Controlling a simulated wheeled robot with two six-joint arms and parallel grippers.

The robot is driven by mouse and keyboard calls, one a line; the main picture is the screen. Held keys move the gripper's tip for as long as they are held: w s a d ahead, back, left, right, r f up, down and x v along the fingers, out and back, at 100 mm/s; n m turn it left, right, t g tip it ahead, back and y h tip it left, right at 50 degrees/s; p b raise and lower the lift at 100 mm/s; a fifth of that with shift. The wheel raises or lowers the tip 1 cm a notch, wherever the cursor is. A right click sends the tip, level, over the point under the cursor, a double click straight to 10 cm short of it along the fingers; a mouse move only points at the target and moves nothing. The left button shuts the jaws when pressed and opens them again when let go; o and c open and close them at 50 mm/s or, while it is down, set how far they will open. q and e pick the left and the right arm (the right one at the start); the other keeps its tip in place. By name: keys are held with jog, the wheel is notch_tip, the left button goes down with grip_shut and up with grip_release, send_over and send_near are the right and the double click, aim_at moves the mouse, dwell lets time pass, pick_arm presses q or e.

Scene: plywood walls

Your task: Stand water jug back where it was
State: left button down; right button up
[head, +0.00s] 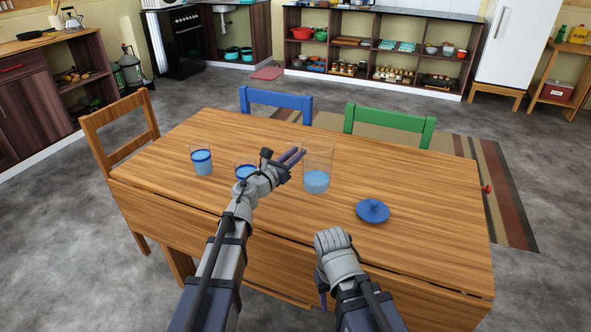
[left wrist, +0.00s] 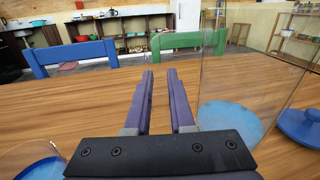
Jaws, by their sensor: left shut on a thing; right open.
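The clear water jug (head: 317,165) with blue water in its bottom is upright, on or just above the table, right of the table's middle. It also shows large at the right of the left wrist view (left wrist: 245,75). My left gripper (head: 297,156) is at the jug's left side, its purple fingers (left wrist: 161,100) shut on the jug. The gripped part is clear and hard to make out between the fingers. My right gripper (head: 335,248) is open and apart from the jug, over the table's near edge; its fingertips are mostly hidden.
A blue lid (head: 372,211) lies right of the jug. Two glasses of blue water, one at the left (head: 202,162) and one (head: 245,172) partly behind my left arm, stand on the wooden table (head: 420,180). Blue (head: 275,98) and green (head: 390,117) chairs stand behind.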

pick_arm(q)
jog(key=shift+f+b, duration=1.75)
jog(key=shift+f, duration=0.05)
jog(key=shift+f, duration=0.1)
jog(key=shift+f, duration=0.15)
jog(key=c, duration=0.8)
grip_release()
jog(key=shift+o, duration=0.2)
jog(key=shift+r, duration=0.3)
jog(key=v, duration=1.2)
